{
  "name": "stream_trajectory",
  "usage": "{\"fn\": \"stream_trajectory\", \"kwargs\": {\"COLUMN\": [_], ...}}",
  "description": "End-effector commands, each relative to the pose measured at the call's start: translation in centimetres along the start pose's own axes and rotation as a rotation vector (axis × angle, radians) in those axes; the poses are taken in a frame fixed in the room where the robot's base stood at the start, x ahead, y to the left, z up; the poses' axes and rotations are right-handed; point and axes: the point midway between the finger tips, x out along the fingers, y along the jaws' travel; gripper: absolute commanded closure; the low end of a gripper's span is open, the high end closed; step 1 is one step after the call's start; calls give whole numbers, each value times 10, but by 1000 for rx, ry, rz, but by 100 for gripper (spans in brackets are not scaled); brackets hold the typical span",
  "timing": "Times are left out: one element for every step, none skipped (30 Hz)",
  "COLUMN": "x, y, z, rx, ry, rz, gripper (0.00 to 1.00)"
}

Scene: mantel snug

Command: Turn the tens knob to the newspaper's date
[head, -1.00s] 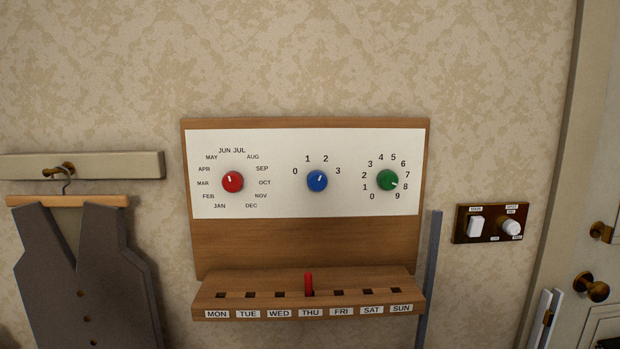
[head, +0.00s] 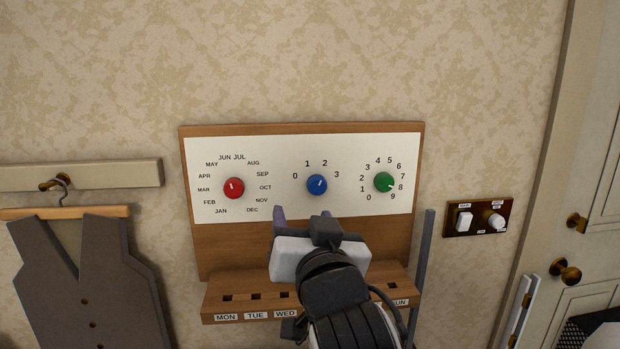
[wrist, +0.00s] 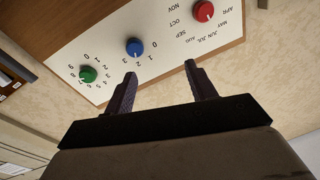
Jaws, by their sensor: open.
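The blue knob (head: 317,185), with the digits 0 to 3 around it, is in the middle of the white panel (head: 262,210); its white mark leans up and right, toward the 2. My gripper (head: 315,222) is open and empty in front of the board, just below the blue knob in the head view. In the wrist view, the blue knob (wrist: 134,47) lies beyond the tip of the left finger, outside the gap between the fingers (wrist: 160,70). No contact shows. I see no newspaper.
The red month knob (head: 234,188) is to the left and the green digit knob (head: 384,182) to the right, its mark near 8. The weekday shelf (head: 222,303) is partly hidden behind my arm. A waistcoat (head: 80,285) hangs left; a switch plate (head: 478,217) and door are right.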

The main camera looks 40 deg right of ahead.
Motion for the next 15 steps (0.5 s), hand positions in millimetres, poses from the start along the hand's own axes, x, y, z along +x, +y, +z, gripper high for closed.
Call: {"fn": "stream_trajectory", "kwargs": {"x": [-7,-10,-14,-16,-17,-18,-17,-17,-14,-12,-10,-6,-3,1,6], "y": [15,22,29,33,36,39,40,40,41,41,41,41,41,41,42], "z": [-5,-6,-6,-6,-6,-6,-6,-6,-7,-7,-8,-8,-9,-8,-9], "rx": [3,6,9,11,13,15,16,17,17,18,19,20,20,20,20], "ry": [-14,-22,-33,-39,-44,-49,-51,-52,-53,-52,-53,-54,-54,-55,-55], "rz": [43,62,81,92,100,107,110,111,111,111,111,110,109,110,110], "gripper": [44,44,44,44,44,44,44,44,44,44,44,44,44,44,44]}}
